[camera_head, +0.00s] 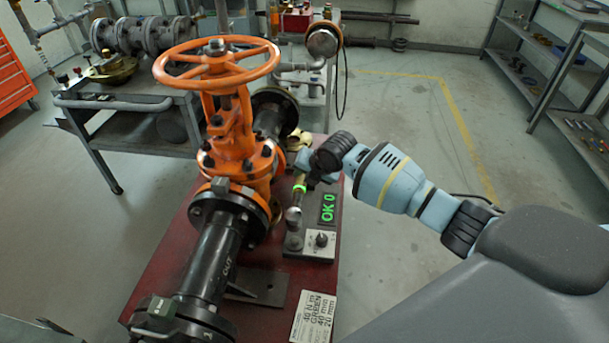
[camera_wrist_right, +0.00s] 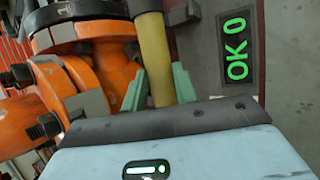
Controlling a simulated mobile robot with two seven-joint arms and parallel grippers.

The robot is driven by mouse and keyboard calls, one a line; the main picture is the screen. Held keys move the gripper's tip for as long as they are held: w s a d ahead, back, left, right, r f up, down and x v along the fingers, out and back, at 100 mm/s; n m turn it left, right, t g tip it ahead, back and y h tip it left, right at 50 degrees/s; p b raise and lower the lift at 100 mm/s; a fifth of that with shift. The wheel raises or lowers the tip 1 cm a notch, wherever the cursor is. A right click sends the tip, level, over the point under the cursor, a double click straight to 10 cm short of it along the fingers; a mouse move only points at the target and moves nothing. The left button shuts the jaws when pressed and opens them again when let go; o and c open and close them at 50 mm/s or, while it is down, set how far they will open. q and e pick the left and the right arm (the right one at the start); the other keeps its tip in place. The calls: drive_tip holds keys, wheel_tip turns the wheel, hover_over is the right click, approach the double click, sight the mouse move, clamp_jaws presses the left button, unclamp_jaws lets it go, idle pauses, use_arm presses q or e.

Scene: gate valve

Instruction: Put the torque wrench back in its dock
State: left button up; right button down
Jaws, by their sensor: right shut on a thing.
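The torque wrench (camera_head: 299,188) shows in the head view right of the orange valve, with a lit green band and a silver lower end. My right gripper (camera_head: 312,173) is shut on its yellow handle, which shows between the pale green fingers in the right wrist view (camera_wrist_right: 155,55). The grey dock plate (camera_head: 295,252) lies below on the red base, with a round dark piece under the wrench's silver end. I cannot tell whether they touch. A display (camera_head: 328,207) there reads "OK 0" in green. My left gripper is not in view.
The orange gate valve (camera_head: 228,125) with its handwheel (camera_head: 216,62) stands close left of the wrench, on a black pipe (camera_head: 208,262). A label plate (camera_head: 314,317) lies at the front of the red base (camera_head: 160,268). The floor to the right is clear.

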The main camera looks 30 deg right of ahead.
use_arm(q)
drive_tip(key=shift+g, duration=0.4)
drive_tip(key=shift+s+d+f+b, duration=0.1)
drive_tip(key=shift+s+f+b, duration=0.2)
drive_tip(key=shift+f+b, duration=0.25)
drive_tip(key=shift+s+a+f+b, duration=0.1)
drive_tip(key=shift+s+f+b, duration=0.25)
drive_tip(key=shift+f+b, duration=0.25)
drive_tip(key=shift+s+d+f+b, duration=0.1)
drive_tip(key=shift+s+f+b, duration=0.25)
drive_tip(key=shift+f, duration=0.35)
use_arm(e)
drive_tip(key=shift+f, duration=3.45)
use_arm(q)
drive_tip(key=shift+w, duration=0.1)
use_arm(e)
drive_tip(key=shift+w, duration=0.1)
drive_tip(key=c, duration=1.1)
unclamp_jaws()
drive_tip(key=shift+o, duration=0.4)
drive_tip(key=shift+s+f, duration=0.25)
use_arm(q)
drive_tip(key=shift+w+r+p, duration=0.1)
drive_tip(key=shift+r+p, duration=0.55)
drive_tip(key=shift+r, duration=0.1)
use_arm(e)
drive_tip(key=v, duration=0.8)
drive_tip(key=shift+w, duration=0.2)
